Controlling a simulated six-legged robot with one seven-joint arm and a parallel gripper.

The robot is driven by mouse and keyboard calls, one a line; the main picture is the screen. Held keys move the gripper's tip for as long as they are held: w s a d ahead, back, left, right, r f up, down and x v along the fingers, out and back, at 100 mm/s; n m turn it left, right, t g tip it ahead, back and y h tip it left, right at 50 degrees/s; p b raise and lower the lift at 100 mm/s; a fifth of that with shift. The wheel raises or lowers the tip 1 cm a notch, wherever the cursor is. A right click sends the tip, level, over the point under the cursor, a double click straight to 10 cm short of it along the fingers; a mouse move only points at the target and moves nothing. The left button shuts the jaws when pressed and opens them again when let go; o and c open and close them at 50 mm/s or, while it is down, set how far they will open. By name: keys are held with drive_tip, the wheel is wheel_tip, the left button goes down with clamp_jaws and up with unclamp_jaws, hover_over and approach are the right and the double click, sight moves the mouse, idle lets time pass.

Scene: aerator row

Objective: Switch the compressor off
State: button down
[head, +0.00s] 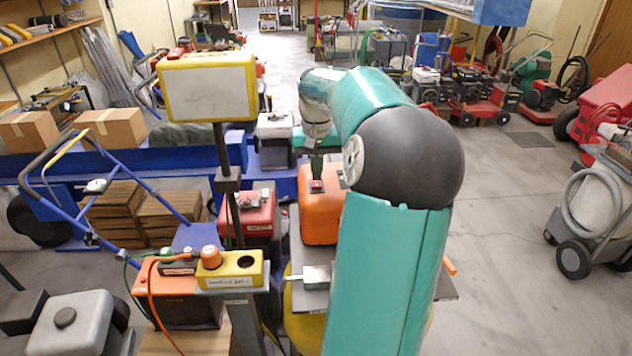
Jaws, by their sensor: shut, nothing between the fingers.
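An orange machine (320,221) stands on a grey plate just left of my arm. It looks like the compressor, though no label on it can be read. A small dark box with a red switch (317,187) sits on its top; whether it is on or off cannot be told. My gripper (316,173) points down right over this switch, shut and empty; whether it touches cannot be told. My arm hides the machine's right side. A yellow control box (230,271) with an orange knob (210,256) and a small label stands on a post at the lower left.
A blank yellow-framed panel (208,87) stands on a dark pole left of my arm. A blue-handled cart (75,200), a red machine (250,215) and a grey motor (70,322) crowd the left. The floor (500,240) on the right is open.

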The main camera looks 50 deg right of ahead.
sight(317, 185)
drive_tip(key=shift+f, duration=1)
idle(0.7)
drive_tip(key=shift+r, duration=3.55)
